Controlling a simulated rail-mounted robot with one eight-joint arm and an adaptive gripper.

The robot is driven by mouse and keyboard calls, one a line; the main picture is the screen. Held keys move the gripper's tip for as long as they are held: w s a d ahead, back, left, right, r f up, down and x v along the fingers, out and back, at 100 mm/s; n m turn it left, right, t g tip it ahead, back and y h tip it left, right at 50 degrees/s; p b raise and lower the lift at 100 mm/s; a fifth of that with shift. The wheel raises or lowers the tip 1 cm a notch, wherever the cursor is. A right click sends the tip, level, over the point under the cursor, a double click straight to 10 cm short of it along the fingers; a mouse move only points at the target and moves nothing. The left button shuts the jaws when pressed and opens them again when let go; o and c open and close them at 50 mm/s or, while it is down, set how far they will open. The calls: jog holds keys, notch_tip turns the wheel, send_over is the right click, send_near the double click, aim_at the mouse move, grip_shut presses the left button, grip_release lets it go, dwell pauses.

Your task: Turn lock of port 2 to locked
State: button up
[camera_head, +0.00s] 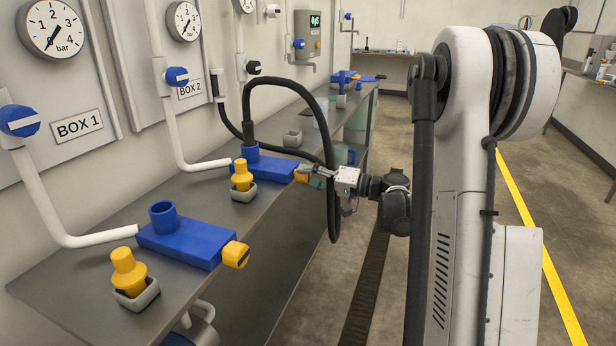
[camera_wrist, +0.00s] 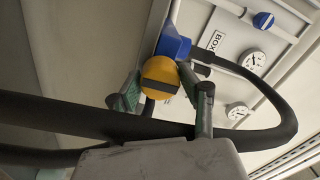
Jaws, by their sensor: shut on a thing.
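The blue port block (camera_head: 268,168) under the BOX 2 sign sits on the bench, with a black hose (camera_head: 246,115) in its upright socket. Its yellow lock knob (camera_head: 300,178) is at the block's front end, partly hidden by my gripper (camera_head: 306,172). In the wrist view the round yellow knob (camera_wrist: 160,72) has a dark bar across its face and stands between the two fingers of my gripper (camera_wrist: 163,92), which is shut on it. The blue block (camera_wrist: 173,45) shows behind the knob. Whether the lock is turned cannot be told.
The BOX 1 port block (camera_head: 185,240) with its own yellow knob (camera_head: 236,254) is nearer. Yellow caps (camera_head: 128,272) (camera_head: 241,176) stand in grey holders. The black hose loops down beside my gripper and crosses close to it in the wrist view. The aisle floor is open.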

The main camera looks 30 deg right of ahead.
jog(key=o, duration=1.2)
jog(key=shift+c, duration=0.2)
jog(key=v, duration=1.2)
